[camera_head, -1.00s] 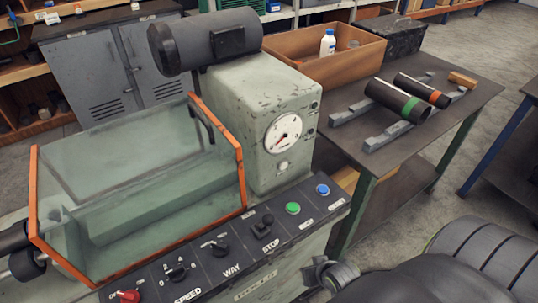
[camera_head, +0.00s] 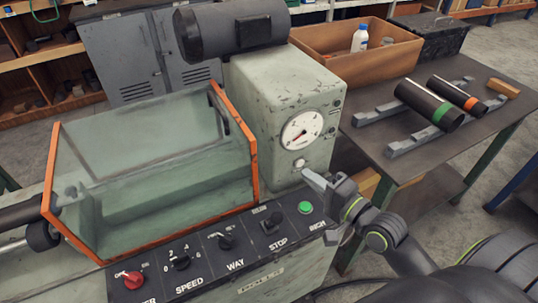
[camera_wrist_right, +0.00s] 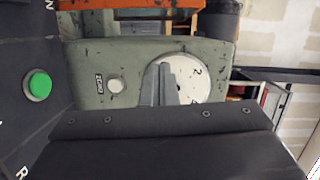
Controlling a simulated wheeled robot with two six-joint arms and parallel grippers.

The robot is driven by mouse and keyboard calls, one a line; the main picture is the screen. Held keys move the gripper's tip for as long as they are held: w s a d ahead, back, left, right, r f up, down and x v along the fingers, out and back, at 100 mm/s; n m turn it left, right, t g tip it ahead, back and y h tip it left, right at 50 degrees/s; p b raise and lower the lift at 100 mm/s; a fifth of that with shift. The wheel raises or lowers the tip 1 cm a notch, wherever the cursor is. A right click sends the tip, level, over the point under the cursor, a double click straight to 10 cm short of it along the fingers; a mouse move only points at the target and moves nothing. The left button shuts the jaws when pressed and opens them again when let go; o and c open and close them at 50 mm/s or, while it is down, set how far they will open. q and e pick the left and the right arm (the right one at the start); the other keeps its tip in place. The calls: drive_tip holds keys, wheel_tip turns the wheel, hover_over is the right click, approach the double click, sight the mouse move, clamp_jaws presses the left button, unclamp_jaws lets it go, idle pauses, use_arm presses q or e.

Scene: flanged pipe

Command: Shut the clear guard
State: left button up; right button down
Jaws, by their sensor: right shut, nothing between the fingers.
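The clear guard (camera_head: 150,135) is a see-through, greenish hood with orange edges on the green machine. A dark handle bar (camera_head: 219,108) shows near its upper right end. I cannot tell for sure how far the guard is open. My right gripper (camera_head: 309,176) is shut and empty, over the panel's right end, just below the white dial. It is to the right of the guard and apart from it. In the right wrist view its closed fingers (camera_wrist_right: 161,72) overlap the dial (camera_wrist_right: 190,78), and an orange edge (camera_wrist_right: 130,14) runs along the top. My left gripper is not in view.
The control panel (camera_head: 205,262) has a red knob, black knobs and a green button (camera_head: 305,208). A grey motor (camera_head: 232,27) sits above the dial housing. A side table (camera_head: 425,150) on the right holds two dark pipes and a wooden box (camera_head: 345,42).

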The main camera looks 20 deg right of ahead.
drive_tip(key=shift+m+t, duration=0.3)
drive_tip(key=shift+m, duration=0.2)
drive_tip(key=x, duration=0.3)
drive_tip(key=r+x, duration=0.1)
drive_tip(key=x, duration=0.5)
drive_tip(key=shift+w+r, duration=0.2)
drive_tip(key=shift+w, duration=0.1)
drive_tip(key=shift+w+a+p, duration=0.15)
drive_tip(key=shift+a+p, duration=0.05)
drive_tip(key=shift+a, duration=0.85)
drive_tip(key=shift+w+a+p, duration=0.1)
drive_tip(key=shift+a+p, duration=0.1)
drive_tip(key=shift+a, duration=0.8)
drive_tip(key=shift+f, duration=0.1)
